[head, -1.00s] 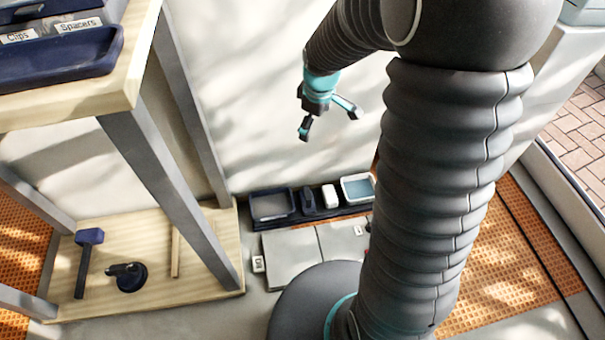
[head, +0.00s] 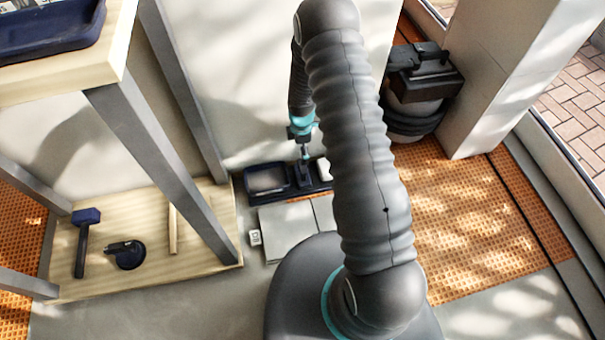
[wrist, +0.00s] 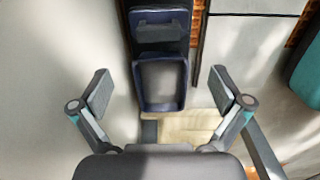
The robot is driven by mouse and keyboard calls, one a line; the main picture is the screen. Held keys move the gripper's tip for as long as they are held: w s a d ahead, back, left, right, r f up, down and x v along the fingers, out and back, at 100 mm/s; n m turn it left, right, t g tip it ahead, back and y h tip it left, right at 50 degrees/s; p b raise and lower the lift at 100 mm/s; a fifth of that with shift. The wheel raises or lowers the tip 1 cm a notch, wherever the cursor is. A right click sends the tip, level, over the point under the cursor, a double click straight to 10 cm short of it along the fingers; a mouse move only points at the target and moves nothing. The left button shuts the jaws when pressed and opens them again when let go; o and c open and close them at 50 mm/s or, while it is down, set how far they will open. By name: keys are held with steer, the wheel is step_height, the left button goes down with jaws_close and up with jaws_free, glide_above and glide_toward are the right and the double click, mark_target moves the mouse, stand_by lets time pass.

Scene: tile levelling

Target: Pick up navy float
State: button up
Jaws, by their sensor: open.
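The navy float (wrist: 160,27) lies near the top of the wrist view, beside the navy tray with a grey inside (wrist: 138,85). In the head view the float (head: 306,184) shows just under my gripper (head: 304,151) and is partly covered by it. In the wrist view my gripper (wrist: 160,88) is open and empty, with one finger on each side of the tray. The float lies beyond the fingertips in that picture, and the gripper appears above it, not touching.
The tray (head: 247,181) and float sit on a dark strip along the wall. Grey tiles (head: 284,229) lie in front. A wooden shelf (head: 200,255) with a mallet (head: 83,238) and a suction cup (head: 126,255) stands left. A dark container (head: 420,95) stands right.

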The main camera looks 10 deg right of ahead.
mark_target(302, 170)
step_height(302, 170, down, 14)
steer(key=shift+w, duration=0.1)
stand_by(0.6)
steer(key=c, duration=1.4)
